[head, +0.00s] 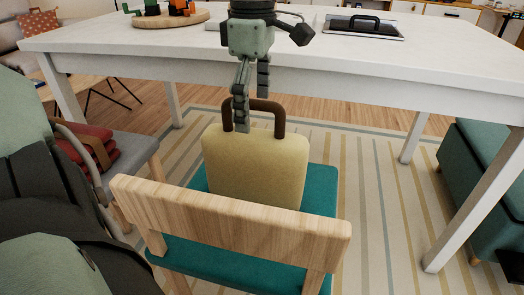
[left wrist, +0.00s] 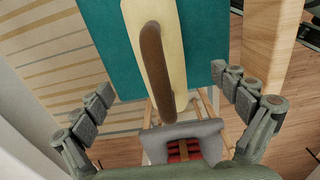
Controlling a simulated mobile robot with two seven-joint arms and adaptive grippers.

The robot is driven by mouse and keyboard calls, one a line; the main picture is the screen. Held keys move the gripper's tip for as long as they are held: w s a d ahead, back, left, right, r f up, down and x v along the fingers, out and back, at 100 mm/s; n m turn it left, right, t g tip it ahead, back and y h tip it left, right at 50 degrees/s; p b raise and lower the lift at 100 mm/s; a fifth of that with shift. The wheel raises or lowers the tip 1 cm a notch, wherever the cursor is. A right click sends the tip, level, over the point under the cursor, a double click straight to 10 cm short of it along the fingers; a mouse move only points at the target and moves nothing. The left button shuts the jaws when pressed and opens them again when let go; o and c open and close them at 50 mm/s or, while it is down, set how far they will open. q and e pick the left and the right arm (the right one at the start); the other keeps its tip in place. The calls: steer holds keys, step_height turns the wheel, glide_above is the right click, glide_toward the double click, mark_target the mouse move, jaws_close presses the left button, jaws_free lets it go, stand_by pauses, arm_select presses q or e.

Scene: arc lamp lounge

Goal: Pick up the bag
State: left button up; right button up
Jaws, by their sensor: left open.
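The bag (head: 255,165) is pale yellow with a brown arched handle (head: 280,121). It stands upright on the teal seat of a wooden chair (head: 325,192), partly hidden by the chair's backrest. My left gripper (head: 251,112) comes down from above at the handle, its fingers spread. In the left wrist view the bag (left wrist: 182,50) and its brown handle (left wrist: 155,62) lie between the two open fingers of my left gripper (left wrist: 168,84). Neither finger visibly touches the handle in that view. My right gripper is not seen.
A white table (head: 350,62) stands behind the chair, close to my left gripper. It holds a wooden board (head: 165,20) and a black-handled tray (head: 362,30). Another chair with red cushions (head: 92,152) is at the left. A green bench (head: 485,160) is at the right.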

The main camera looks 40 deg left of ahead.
mark_target(253, 131)
arm_select(q)
step_height(253, 131, down, 7)
steer(key=shift+s+r, duration=0.1)
stand_by(0.3)
steer(key=c, duration=1.9)
steer(key=shift+c, duration=0.3)
steer(key=shift+r, duration=0.15)
